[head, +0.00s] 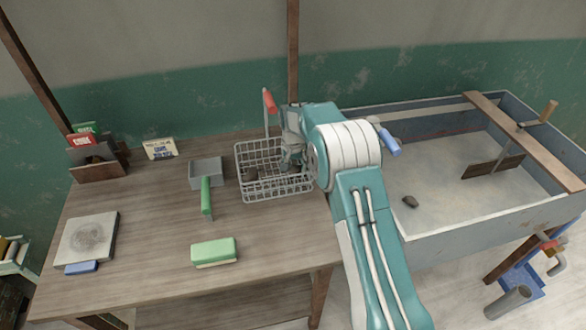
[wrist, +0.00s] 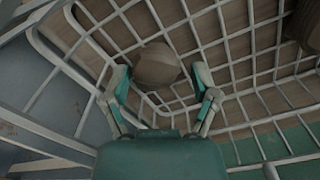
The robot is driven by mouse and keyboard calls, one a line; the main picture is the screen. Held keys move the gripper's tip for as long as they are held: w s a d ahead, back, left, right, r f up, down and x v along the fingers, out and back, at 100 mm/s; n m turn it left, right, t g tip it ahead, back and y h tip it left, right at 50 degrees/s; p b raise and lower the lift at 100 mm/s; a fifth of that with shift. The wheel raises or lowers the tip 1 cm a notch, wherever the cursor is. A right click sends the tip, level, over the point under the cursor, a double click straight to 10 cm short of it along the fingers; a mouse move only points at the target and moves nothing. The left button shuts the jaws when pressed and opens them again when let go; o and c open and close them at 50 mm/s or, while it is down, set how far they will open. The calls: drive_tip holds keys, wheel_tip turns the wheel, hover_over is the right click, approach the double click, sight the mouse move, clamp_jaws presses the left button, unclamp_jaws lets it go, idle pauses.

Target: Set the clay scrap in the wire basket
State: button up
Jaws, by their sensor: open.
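The wire basket (head: 268,190) stands on the wooden table, and its mesh (wrist: 240,55) fills the wrist view. My gripper (head: 289,168) is inside the basket's right part. In the wrist view my gripper (wrist: 161,77) is open, with a rounded brown clay scrap (wrist: 157,65) between its fingertips and gaps showing on both sides. The scrap appears at the basket's mesh floor; exact contact is hard to tell. Another dark brown lump (head: 251,174) lies in the basket's left part, also at the wrist view's upper right (wrist: 307,24).
A grey trough (head: 450,235) stands to the right, with a dark lump (head: 410,201) in it. A red-handled tool (head: 269,101) rises behind the basket. A grey box (head: 206,172), green brush (head: 206,197) and green block (head: 214,252) sit left on the table.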

sight(294, 167)
wheel_tip(294, 167, up, 12)
drive_tip(key=s+d+r+t, duration=0.1)
drive_tip(key=s+d+r, duration=0.1)
drive_tip(key=s+r, duration=0.3)
drive_tip(key=s+d+r+t, duration=0.1)
drive_tip(key=s+d+r, duration=0.15)
drive_tip(key=r, duration=0.45)
drive_tip(key=s+d+r+n+t, duration=0.1)
drive_tip(key=s+d+r, duration=0.1)
drive_tip(key=s, duration=0.5)
drive_tip(key=s+d+r+t, duration=0.1)
drive_tip(key=s+d+r, duration=0.2)
drive_tip(key=s, duration=0.4)
drive_tip(key=s+d+r+n, duration=0.1)
drive_tip(key=s+d+r, duration=0.1)
drive_tip(key=s, duration=0.6)
drive_tip(key=s+d+f+t, duration=0.1)
drive_tip(key=s+f, duration=0.2)
drive_tip(key=s, duration=0.7)
drive_tip(key=shift+s+d+f+n+t, duration=0.2)
drive_tip(key=shift+d+f+n+t, duration=0.05)
drive_tip(key=shift+f+n+t, duration=0.15)
